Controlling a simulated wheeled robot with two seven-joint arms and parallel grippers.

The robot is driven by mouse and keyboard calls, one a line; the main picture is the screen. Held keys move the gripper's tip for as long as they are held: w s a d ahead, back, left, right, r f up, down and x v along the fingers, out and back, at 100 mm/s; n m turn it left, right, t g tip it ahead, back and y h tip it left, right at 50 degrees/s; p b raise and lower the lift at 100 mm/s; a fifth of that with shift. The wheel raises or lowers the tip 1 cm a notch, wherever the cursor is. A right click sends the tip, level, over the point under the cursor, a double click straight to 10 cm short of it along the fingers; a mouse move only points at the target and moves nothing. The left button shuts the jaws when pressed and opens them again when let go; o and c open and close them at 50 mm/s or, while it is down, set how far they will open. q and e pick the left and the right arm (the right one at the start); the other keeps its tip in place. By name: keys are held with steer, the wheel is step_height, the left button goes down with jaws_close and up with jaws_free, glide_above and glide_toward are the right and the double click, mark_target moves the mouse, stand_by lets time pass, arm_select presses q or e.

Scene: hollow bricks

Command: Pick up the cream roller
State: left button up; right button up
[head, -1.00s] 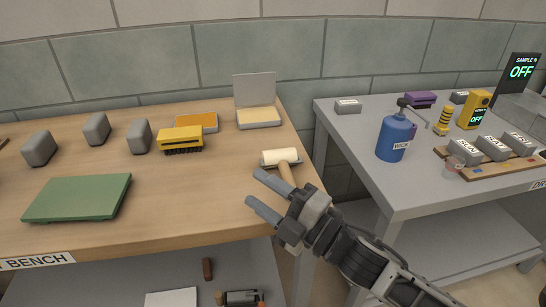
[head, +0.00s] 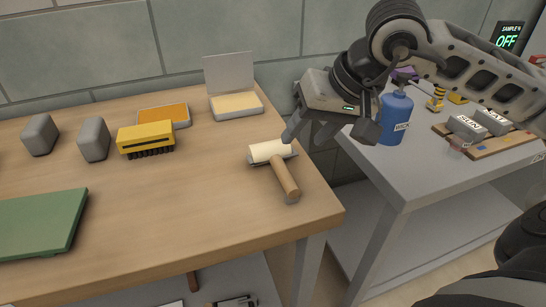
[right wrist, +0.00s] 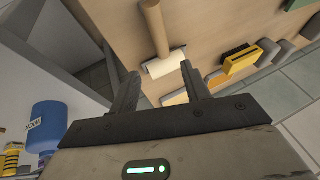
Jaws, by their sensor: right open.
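The cream roller (head: 267,151) lies on the wooden bench near its right edge, with its wooden handle (head: 286,180) pointing toward the front. My right gripper (head: 303,136) is open and empty, just behind and to the right of the roller head. In the right wrist view, the roller head (right wrist: 165,63) shows beyond and between the two open fingertips (right wrist: 160,72), with the handle running up to the top edge. I cannot tell the exact gap between fingers and roller. My left gripper is not in view.
A yellow brush (head: 146,139), an orange pad box (head: 163,115) and an open cream pad box (head: 236,104) stand left of the roller. Grey blocks (head: 94,139) and a green board (head: 40,222) lie farther left. A blue bottle (head: 395,118) stands on the grey table at right.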

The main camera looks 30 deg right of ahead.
mark_target(281, 161)
steer(key=x, duration=0.9)
steer(key=shift+w+a+f+p, duration=0.15)
steer(key=shift+w+a+p, duration=0.05)
steer(key=shift+w+p, duration=0.15)
jaws_close()
